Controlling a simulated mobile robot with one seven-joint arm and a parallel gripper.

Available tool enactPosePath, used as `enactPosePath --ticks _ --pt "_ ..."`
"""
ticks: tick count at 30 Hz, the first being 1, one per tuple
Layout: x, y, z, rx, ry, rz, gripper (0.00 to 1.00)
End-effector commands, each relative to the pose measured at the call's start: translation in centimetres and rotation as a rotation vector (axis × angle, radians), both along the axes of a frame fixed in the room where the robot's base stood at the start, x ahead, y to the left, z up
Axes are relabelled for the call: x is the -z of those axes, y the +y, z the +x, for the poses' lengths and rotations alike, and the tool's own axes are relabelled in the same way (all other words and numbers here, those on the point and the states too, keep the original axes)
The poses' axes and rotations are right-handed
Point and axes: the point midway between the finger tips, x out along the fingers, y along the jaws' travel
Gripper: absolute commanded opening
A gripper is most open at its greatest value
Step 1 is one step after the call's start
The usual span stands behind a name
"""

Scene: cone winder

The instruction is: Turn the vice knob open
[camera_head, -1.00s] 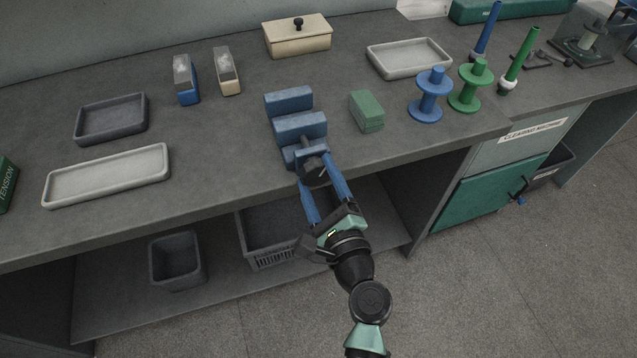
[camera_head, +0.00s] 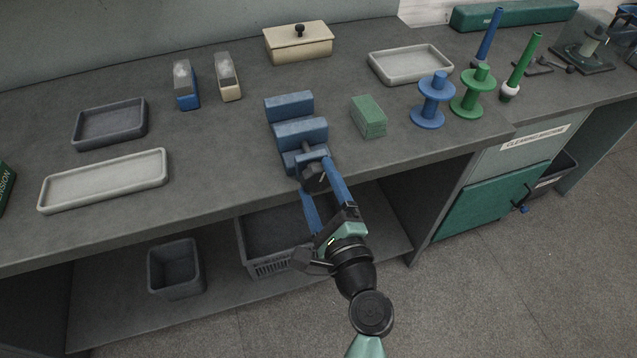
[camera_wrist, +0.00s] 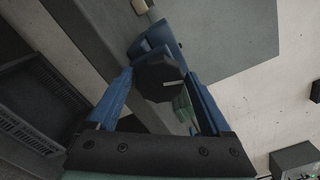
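The blue vice (camera_head: 300,130) stands at the front edge of the grey bench, its jaws toward the back. Its dark, many-sided knob (camera_head: 315,181) faces the front; in the wrist view the knob (camera_wrist: 158,80) shows a white mark pointing to the right. My gripper (camera_head: 314,178) reaches up to it from the front with its two blue fingers. In the wrist view the fingertips lie against opposite sides of the knob, with no clear gap. The vice screw is mostly hidden behind the knob and fingers.
A green block (camera_head: 369,117) lies right of the vice, with a blue spool (camera_head: 432,100) and a green spool (camera_head: 474,93) beyond. A light tray (camera_head: 104,181) lies to the left. Below the bench, a grey crate (camera_head: 270,263) stands on the shelf behind my gripper.

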Motion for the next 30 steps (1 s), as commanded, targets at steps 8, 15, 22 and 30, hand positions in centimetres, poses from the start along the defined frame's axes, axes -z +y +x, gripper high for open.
enactPosePath --ticks 8,15,22,30 --pt "0.0 0.0 0.0 0.000 -0.001 0.001 1.00" --pt "0.1 -0.5 -1.6 0.000 0.002 0.001 1.00" --pt "0.3 -2.0 -6.2 0.002 0.003 0.001 1.00" --pt "0.1 -3.6 -10.8 0.003 0.002 -0.001 1.00"
